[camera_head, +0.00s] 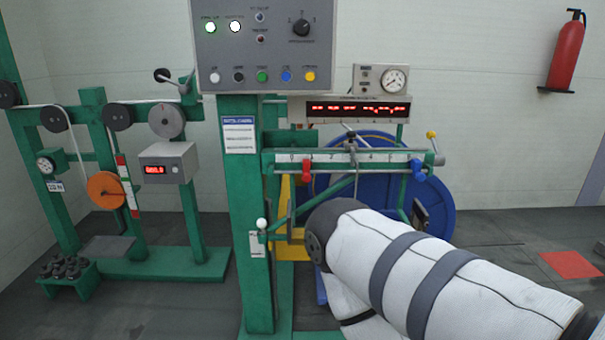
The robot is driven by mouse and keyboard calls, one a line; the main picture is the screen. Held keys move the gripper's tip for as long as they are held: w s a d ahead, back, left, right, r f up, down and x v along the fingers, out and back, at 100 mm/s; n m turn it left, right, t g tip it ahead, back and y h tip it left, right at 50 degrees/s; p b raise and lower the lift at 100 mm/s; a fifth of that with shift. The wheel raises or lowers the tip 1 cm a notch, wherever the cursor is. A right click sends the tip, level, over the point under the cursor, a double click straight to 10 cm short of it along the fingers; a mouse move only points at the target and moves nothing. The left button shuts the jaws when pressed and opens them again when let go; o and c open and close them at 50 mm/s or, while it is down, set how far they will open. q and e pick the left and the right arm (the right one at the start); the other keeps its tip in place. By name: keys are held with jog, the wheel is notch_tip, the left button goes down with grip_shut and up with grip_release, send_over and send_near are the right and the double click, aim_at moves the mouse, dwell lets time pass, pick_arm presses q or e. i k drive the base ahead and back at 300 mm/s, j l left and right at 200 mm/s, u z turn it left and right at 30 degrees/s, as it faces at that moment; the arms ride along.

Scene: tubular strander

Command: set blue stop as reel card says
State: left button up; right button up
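The blue stop (419,170) hangs on the white scale bar (350,159) near its right end, to the right of the printed 4. The red stop (306,172) sits on the same bar near the 0 at its left end. A white card with a blue heading (239,135) is fixed to the green post; its text is too small to read. I cannot tell whether it is the reel card. A large blue reel (437,205) stands behind the bar, partly hidden by my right arm. Neither of my grippers can be made out.
My white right arm fills the lower right, in front of the reel. A grey control panel (264,76) is above the post. A red-lit display (358,109) and dial gauge (394,80) stand above the bar. Green pulley stands (150,268) are at left.

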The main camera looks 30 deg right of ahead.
aim_at(415, 164)
jog(key=z, duration=1.75)
